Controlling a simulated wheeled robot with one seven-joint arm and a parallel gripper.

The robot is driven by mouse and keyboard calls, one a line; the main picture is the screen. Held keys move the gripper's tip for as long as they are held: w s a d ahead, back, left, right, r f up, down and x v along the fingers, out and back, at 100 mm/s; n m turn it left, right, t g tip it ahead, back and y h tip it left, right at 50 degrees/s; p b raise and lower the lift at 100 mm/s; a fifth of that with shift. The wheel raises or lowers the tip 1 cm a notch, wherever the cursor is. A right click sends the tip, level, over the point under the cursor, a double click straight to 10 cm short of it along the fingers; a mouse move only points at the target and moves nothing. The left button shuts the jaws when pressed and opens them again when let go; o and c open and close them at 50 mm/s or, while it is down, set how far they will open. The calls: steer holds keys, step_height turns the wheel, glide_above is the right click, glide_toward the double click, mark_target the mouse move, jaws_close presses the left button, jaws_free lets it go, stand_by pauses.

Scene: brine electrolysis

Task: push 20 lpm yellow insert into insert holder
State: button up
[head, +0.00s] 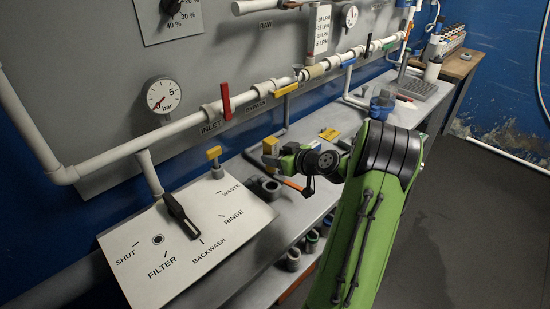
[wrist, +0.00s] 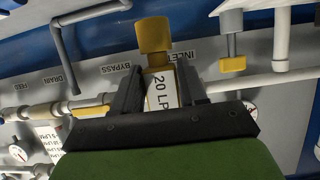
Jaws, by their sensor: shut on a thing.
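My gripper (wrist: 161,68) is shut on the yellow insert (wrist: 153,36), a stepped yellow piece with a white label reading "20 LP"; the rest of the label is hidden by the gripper. In the head view, my gripper (head: 281,158) is above the bench near the front of the valve panel, with the yellow insert (head: 270,145) at its tip. A grey open fitting (head: 267,187) stands on the bench just below and left of the gripper. It may be the insert holder, but I cannot tell for sure. The insert looks apart from it.
The sloped FILTER/BACKWASH panel (head: 150,245) with its black lever is at left. White piping with a red handle (head: 226,101) runs along the wall. A yellow piece (head: 329,134) lies farther along the bench.

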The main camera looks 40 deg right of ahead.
steer(key=shift+b, duration=0.55)
step_height(320, 180, down, 6)
steer(key=b, duration=0.5)
steer(key=shift+r+b, duration=0.25)
steer(key=shift+b, duration=0.05)
steer(key=shift+b, duration=1)
steer(key=shift+f+b, duration=0.6)
steer(key=shift+b, duration=0.5)
stand_by(0.6)
steer(key=shift+f, duration=0.1)
steer(key=shift+f, duration=0.3)
steer(key=shift+f, duration=0.95)
stand_by(1.2)
